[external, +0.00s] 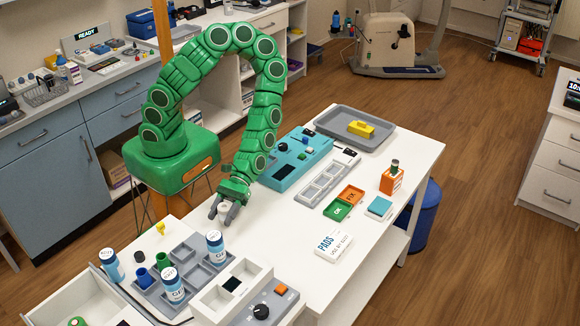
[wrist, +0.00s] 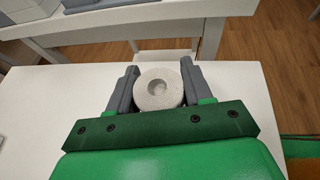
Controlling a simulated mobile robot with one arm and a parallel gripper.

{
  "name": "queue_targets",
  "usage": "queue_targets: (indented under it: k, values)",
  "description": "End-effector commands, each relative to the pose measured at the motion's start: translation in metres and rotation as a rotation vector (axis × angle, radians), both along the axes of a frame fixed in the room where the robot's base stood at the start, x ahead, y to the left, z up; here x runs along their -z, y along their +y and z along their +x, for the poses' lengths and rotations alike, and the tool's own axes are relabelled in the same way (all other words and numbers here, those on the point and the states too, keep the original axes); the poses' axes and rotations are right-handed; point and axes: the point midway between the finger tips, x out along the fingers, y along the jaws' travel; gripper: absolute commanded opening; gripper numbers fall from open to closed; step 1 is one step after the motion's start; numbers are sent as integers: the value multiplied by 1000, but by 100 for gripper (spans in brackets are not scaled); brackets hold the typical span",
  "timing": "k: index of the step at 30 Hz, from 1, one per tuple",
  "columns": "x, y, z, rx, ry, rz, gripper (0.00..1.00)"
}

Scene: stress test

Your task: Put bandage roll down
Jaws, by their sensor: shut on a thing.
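The bandage roll (external: 224,208) is a short white cylinder with a round hollow in its end. My gripper (external: 226,207) is shut on it, over the left part of the white table (external: 290,234). In the wrist view the roll (wrist: 159,88) sits between the two grey fingers of my gripper (wrist: 158,90), one finger on each side. I cannot tell whether the roll touches the table or is held a little above it.
A grey compartment tray (external: 180,268) with bottles stands at the front left. A white divided box (external: 232,288) is in front. A teal device (external: 296,160) and a grey slotted tray (external: 326,184) lie behind to the right. White table surface around my gripper is bare.

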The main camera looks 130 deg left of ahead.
Motion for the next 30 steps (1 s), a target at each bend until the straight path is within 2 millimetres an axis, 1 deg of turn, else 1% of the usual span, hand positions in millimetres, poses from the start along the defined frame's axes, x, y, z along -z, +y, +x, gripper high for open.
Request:
queue_targets:
  k: [3, 7, 22, 23, 27, 30]
  values:
    - [9, 0, 1, -2, 0, 1, 21]
    - [16, 0, 1, -5, -1, 2, 21]
    - [21, 0, 1, -4, 0, 3, 21]
    - [20, 0, 1, -4, -1, 3, 54]
    - [20, 0, 1, -4, -1, 3, 75]
    - [20, 0, 1, -4, -1, 3, 75]
